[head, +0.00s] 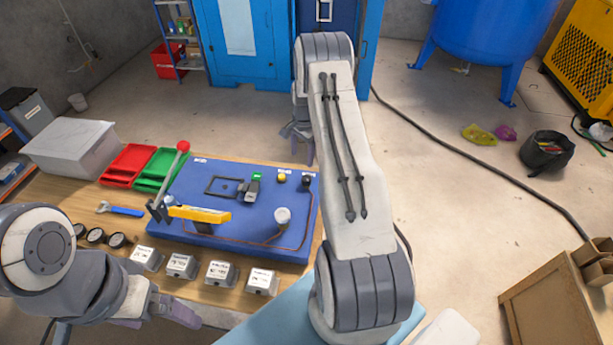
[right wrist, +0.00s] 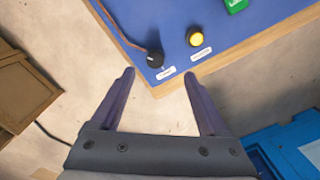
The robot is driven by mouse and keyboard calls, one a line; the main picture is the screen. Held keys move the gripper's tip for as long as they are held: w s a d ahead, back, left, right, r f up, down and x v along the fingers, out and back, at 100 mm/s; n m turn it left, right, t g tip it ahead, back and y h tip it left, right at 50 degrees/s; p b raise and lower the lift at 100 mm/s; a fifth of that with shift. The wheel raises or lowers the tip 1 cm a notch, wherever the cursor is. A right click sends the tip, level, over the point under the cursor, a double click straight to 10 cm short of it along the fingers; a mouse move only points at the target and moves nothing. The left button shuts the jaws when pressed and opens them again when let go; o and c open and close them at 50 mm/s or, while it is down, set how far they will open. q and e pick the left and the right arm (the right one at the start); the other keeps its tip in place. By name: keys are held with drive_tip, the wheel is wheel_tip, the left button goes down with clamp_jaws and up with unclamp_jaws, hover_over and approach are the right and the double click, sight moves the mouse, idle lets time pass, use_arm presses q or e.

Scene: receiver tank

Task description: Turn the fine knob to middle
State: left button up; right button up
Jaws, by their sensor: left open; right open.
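A blue panel board (head: 235,225) lies on the wooden table. A black knob (head: 306,181) sits at its far right corner. In the right wrist view the black knob (right wrist: 155,58) has a pointer line and a white label too small to read. A yellow button or lamp (right wrist: 195,38) is next to it, also in the head view (head: 282,177). My right gripper (right wrist: 160,74) is open and empty; in that view the knob lies just beyond the gap between its fingertips, apart from them. My left gripper (head: 175,312) is at the table's front edge, open and empty.
A red-knobbed lever (head: 183,147) and a yellow bar (head: 200,214) stand on the board's left side. Several grey labelled boxes (head: 181,265) line its front. Red (head: 127,165) and green (head: 160,169) trays lie at the back left.

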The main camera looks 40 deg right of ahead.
idle(0.4)
wheel_tip(320, 180, up, 10)
drive_tip(key=b, duration=0.4)
drive_tip(key=shift+s+d+r, duration=0.15)
drive_tip(key=shift+r, duration=0.05)
